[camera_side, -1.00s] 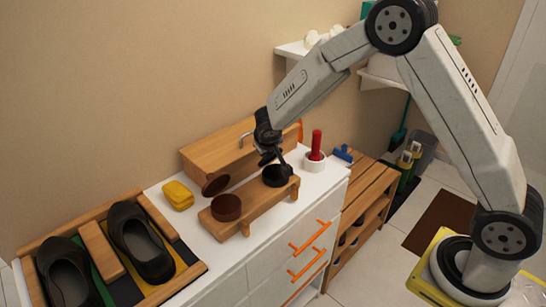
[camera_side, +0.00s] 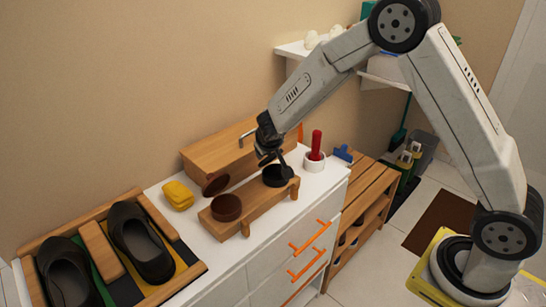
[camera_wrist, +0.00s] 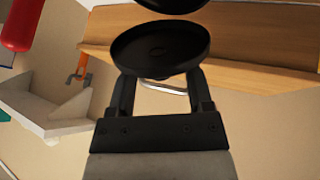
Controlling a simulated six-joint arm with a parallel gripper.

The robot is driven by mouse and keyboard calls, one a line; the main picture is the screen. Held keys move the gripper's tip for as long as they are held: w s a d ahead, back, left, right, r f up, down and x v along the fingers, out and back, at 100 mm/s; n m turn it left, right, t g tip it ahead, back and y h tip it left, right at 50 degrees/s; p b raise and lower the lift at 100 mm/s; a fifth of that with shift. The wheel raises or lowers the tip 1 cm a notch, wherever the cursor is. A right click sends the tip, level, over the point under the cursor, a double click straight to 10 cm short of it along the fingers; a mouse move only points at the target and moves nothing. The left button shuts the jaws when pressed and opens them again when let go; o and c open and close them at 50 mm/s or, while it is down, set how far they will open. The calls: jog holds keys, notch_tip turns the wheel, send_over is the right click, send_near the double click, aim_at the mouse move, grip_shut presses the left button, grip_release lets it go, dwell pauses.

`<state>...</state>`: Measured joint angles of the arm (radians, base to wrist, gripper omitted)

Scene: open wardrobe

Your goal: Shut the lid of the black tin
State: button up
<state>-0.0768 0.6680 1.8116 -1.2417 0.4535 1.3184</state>
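The black tin (camera_side: 277,177) stands on the right part of a low wooden stand on the white cabinet. Its round black lid (camera_wrist: 160,48) shows as a shallow disc in the wrist view, close to the dark tin edge (camera_wrist: 168,4) at the top. In the side view the lid is hard to tell from my dark gripper. My gripper (camera_side: 270,158) is just above and behind the tin. In the wrist view its two fingers (camera_wrist: 160,88) are spread apart, and their tips are partly hidden behind the lid. I cannot tell whether they touch it.
A brown tin (camera_side: 226,208) with its lid (camera_side: 215,185) open is left on the wooden stand (camera_side: 255,205). A wooden box (camera_side: 215,155) stands behind. A red-handled thing (camera_side: 316,143) in a white pot is at right. A yellow block (camera_side: 178,195) lies left.

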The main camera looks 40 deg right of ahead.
dwell(0.3)
jog(key=v, duration=0.7)
jog(key=shift+s+r, duration=0.2)
jog(key=shift+r, duration=0.1)
jog(key=shift+a, duration=0.15)
jog(key=shift+w, duration=0.15)
jog(key=c, duration=0.9)
jog(key=w+d+r+g, duration=0.1)
jog(key=w+d+r+m+g, duration=0.1)
jog(key=w+d, duration=0.1)
jog(key=w+d+r+g, duration=0.1)
jog(key=w+d, duration=0.1)
jog(key=shift+r+g+h, duration=0.3)
jog(key=shift+g+h, duration=0.1)
grip_shut()
jog(key=w+r+n+g+y, duration=0.1)
jog(key=r+g+y, duration=0.1)
jog(key=r+y, duration=0.1)
jog(key=w+a+r+n+g+y, duration=0.1)
jog(key=y, duration=0.1)
jog(key=shift+w+a+r+n, duration=0.1)
jog(key=shift+w+r+n, duration=0.2)
jog(key=shift+r, duration=0.1)
